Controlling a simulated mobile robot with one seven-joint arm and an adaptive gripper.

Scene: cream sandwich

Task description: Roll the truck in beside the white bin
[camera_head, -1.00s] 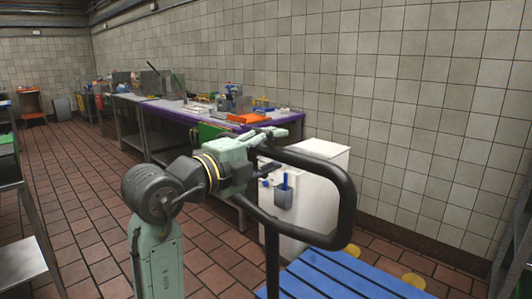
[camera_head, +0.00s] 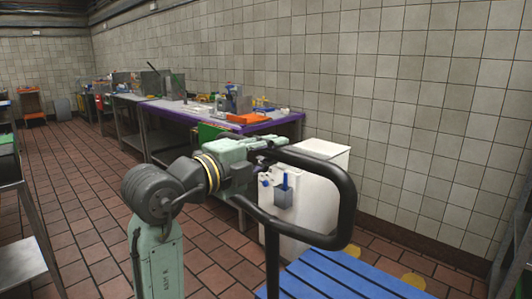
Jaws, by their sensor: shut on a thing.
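The truck has a blue slatted deck (camera_head: 335,279) at the bottom and a looped black push handle (camera_head: 347,200) rising from it. My gripper (camera_head: 265,146) is shut on the handle at the upper left of its loop; the jaws' contact is partly hidden. The white bin (camera_head: 322,152) stands against the tiled wall, just beyond the handle in the picture, with a small grey holder on its near face. The handle hides part of the bin. The deck's far edge lies close to the bin's base; I cannot tell whether they touch.
A long purple-edged work table (camera_head: 262,128) with an orange tray (camera_head: 247,118) and other items runs along the wall left of the bin. Yellow round marks (camera_head: 413,280) lie on the floor right of the deck. A metal rack (camera_head: 30,235) stands at the left; tiled floor between is clear.

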